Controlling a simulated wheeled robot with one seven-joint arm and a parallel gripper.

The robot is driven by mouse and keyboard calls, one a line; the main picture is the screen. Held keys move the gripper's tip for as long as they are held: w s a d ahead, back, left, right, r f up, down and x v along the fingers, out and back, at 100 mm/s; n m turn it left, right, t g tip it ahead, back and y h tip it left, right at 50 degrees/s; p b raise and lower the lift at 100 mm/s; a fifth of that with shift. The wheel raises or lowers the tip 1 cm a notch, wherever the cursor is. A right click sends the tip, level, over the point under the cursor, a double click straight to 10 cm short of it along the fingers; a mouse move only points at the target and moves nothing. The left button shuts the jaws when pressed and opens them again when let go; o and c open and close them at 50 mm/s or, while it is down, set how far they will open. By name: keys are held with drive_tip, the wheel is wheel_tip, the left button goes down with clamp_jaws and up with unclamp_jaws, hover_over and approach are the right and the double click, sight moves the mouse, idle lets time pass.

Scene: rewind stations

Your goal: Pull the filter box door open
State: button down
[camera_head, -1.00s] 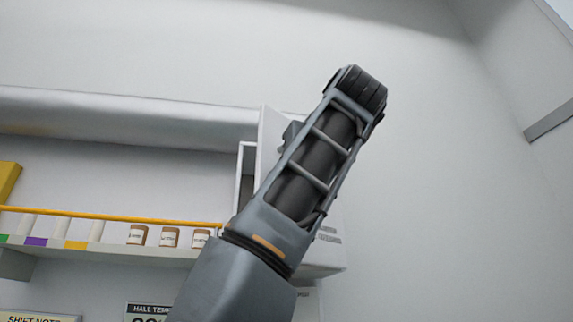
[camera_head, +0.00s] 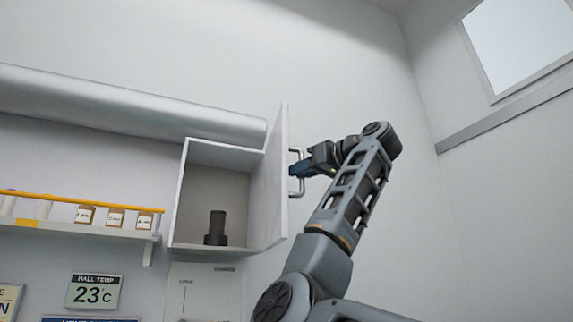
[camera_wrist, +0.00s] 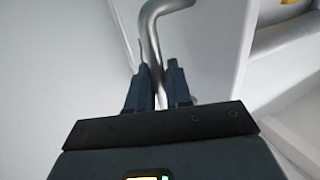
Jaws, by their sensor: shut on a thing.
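The filter box (camera_head: 178,206) is a white wall box at the middle of the head view, with its front uncovered. Its door (camera_head: 270,185) stands swung out on the box's right side, edge toward the camera. A metal bar handle (camera_head: 301,171) is on the door's outer face. My gripper (camera_head: 299,172) is shut on the handle. In the wrist view the gripper's two blue fingers (camera_wrist: 156,88) close around the metal handle (camera_wrist: 152,40). A dark cylindrical filter (camera_head: 216,228) stands upright inside the box.
A shelf (camera_head: 70,233) with several jars and a yellow rail is on the wall at left. A silver pipe (camera_head: 120,105) runs along the wall above. A temperature sign (camera_head: 94,291) hangs below.

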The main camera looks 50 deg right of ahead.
drive_tip(key=shift+s+d+n+y, duration=0.2)
drive_tip(key=shift+d+n+y, duration=0.2)
drive_tip(key=shift+d+y, duration=0.25)
drive_tip(key=c, duration=1.2)
unclamp_jaws()
drive_tip(key=shift+s+b, duration=1.35)
drive_tip(key=shift+s, duration=2.5)
